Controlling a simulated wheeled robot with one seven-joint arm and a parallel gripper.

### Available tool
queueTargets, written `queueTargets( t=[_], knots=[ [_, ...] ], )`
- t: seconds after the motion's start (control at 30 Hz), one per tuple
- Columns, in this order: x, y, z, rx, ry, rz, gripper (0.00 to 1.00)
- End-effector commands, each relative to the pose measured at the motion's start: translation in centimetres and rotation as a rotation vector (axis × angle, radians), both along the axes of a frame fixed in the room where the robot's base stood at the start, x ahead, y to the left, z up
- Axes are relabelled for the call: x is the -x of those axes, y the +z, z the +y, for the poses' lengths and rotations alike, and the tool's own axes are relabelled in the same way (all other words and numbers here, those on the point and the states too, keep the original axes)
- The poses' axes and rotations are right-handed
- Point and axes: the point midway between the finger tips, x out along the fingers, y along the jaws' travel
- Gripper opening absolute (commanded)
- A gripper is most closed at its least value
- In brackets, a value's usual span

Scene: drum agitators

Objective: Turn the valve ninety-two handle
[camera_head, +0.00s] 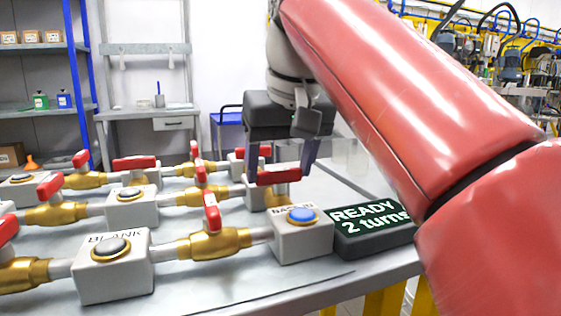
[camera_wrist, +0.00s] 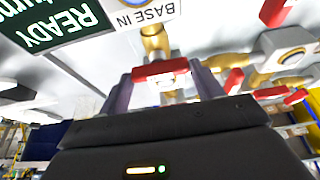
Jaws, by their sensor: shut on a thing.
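A red valve handle (camera_head: 280,178) sits on a brass valve behind the front right white box. My gripper (camera_head: 279,170) reaches down over it, with one dark finger at each end of the handle, and is shut on it. In the wrist view the handle (camera_wrist: 160,68) lies crosswise between the fingers of my gripper (camera_wrist: 160,72), above the brass valve body (camera_wrist: 155,40). No number ninety-two is readable. Part of the valve is hidden behind the box and the fingers.
A white box with a blue button (camera_head: 302,215) stands in front, labelled "BASE IN" in the wrist view. A dark sign (camera_head: 370,225) beside it reads "READY 2 turns". Rows of brass valves with red handles, pipes and button boxes, one labelled "BLANK" (camera_head: 113,265), fill the table leftward.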

Motion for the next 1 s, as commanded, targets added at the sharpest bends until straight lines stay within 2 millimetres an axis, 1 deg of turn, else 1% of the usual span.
queueTargets(
  t=[0.17, 0.37, 0.57, 1.0],
  knots=[
    [0.00, 0.07, -0.03, -0.001, 0.024, 0.000, 0.43],
    [-0.05, 0.17, -0.09, 0.000, 0.116, 0.000, 0.43],
    [-0.07, 0.29, -0.19, 0.000, 0.277, 0.001, 0.43],
    [-0.33, 0.15, -0.34, -0.001, 0.694, 0.000, 0.43]
  ],
)
